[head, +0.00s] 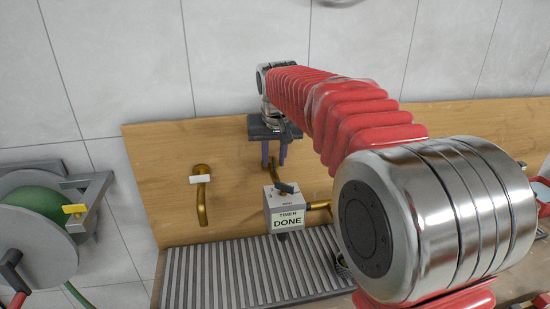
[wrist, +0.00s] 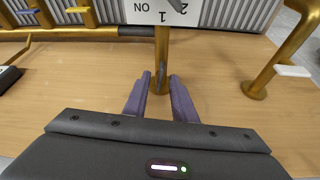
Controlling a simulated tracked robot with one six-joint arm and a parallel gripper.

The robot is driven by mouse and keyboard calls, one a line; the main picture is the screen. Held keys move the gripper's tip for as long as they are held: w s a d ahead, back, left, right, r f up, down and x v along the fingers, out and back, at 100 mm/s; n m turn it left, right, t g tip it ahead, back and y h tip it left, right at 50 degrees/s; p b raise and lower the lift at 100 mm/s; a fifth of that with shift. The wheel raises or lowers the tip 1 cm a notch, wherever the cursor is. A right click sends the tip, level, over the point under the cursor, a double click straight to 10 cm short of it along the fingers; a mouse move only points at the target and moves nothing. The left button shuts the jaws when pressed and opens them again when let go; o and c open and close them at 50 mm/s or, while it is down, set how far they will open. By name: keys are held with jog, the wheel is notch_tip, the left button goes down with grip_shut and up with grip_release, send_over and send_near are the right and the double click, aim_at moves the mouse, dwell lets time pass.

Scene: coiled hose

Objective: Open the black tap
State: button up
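My gripper (head: 275,157) hangs in front of the wooden board, above the grey timer box. Its purple fingers are apart, as the wrist view (wrist: 160,76) also shows. A brass pipe (wrist: 162,55) shows in the gap between them; I cannot tell whether either finger touches it. A dark lever (head: 286,187) sits on top of the timer box (head: 286,221), below the fingertips. Part of it shows at the top edge of the wrist view (wrist: 178,4). A black piece (wrist: 9,77) beside a thin brass stem shows at the left of the wrist view. I cannot tell which is the black tap.
A slatted grey tray (head: 240,275) lies below. A hose reel (head: 40,235) with green hose is at far left. My arm hides the right part of the board.

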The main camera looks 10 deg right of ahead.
jog(key=shift+c, duration=0.7)
grip_shut()
jog(key=shift+n+y, duration=0.3)
jog(key=shift+n, duration=0.5)
jog(key=shift+o, duration=0.7)
grip_release()
jog(key=shift+r, duration=0.1)
